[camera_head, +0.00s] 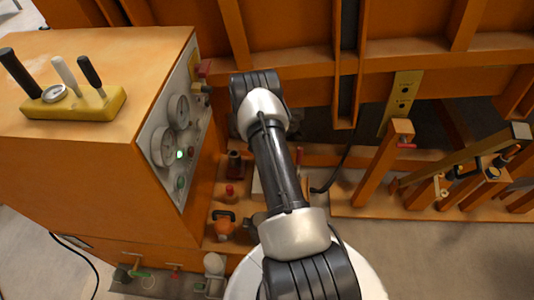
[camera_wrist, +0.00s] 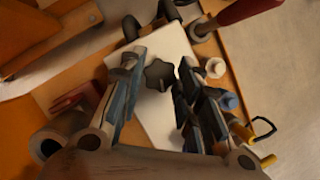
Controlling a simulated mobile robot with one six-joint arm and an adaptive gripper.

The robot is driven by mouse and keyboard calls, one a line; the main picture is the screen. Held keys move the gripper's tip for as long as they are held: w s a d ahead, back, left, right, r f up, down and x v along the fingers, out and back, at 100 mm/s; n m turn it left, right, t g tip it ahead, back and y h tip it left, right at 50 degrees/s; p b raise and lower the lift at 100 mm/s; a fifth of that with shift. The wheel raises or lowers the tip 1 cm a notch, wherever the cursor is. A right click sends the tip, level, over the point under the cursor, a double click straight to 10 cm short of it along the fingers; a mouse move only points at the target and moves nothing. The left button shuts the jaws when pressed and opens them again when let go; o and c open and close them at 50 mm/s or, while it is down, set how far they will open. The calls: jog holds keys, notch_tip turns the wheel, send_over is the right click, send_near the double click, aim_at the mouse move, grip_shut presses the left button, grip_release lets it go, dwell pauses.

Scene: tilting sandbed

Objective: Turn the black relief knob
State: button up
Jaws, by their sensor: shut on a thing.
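The black relief knob (camera_wrist: 159,76) shows in the wrist view as a dark, star-shaped knob over a pale plate (camera_wrist: 178,45). My gripper (camera_wrist: 160,70) has one finger on each side of the knob and is shut on it. Thin gaps seem to show beside the knob, so the exact contact is hard to see. In the head view my arm hides both the knob and my gripper.
An orange cabinet with a gauge panel (camera_head: 172,150) stands left of my arm, with levers on a yellow block (camera_head: 72,103) on top. A red-handled tool (camera_wrist: 240,12) and small fittings (camera_wrist: 215,68) lie near my gripper. Orange framing (camera_head: 300,65) rises behind.

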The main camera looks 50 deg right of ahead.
jog(key=shift+m, duration=0.4)
jog(key=o, duration=1)
jog(key=shift+o, duration=0.2)
jog(key=v, duration=1.2)
jog(key=shift+w, duration=0.15)
